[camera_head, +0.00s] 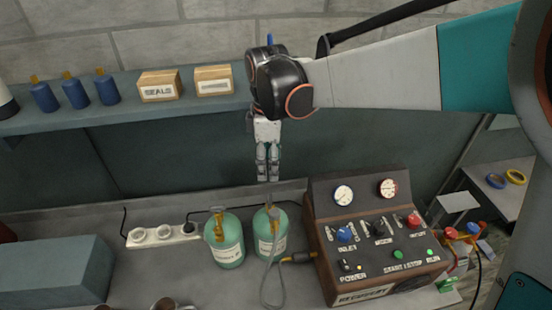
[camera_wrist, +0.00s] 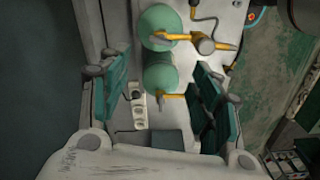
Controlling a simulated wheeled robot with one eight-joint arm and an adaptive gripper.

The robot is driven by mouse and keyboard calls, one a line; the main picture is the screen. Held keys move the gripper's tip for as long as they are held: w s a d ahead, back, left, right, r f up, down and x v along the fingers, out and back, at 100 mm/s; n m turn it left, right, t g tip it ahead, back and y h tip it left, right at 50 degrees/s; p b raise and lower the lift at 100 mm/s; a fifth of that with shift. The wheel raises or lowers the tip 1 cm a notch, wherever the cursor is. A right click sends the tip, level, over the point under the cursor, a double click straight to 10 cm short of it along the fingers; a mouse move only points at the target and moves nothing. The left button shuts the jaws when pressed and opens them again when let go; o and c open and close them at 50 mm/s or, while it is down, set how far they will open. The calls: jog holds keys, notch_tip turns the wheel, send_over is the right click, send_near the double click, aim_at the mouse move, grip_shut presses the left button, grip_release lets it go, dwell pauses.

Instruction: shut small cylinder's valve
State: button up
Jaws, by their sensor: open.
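Two green cylinders with brass valves stand upright side by side on the bench. The left cylinder (camera_head: 226,252) has a label and its valve (camera_head: 217,222) on top. The right cylinder (camera_head: 265,245) has a grey hose (camera_head: 270,285) in front of it. I cannot tell surely which cylinder is the smaller. My gripper (camera_head: 267,178) points down above the right cylinder, apart from it. In the wrist view my gripper (camera_wrist: 163,78) is open and empty, with a green cylinder (camera_wrist: 158,75) and its yellow valve (camera_wrist: 174,96) between the fingers.
The recovery machine (camera_head: 330,230) with gauges and knobs stands right of the cylinders. A white power strip (camera_head: 160,236) lies to the left, and a grey-blue box (camera_head: 55,270) farther left. A shelf (camera_head: 130,110) with blue bottles and small boxes runs behind.

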aim_at(270, 199)
notch_tip(270, 199, down, 14)
jog(key=shift+r+b, duration=0.15)
jog(key=shift+b, duration=0.65)
jog(key=shift+c, duration=0.5)
jog(key=c, duration=1)
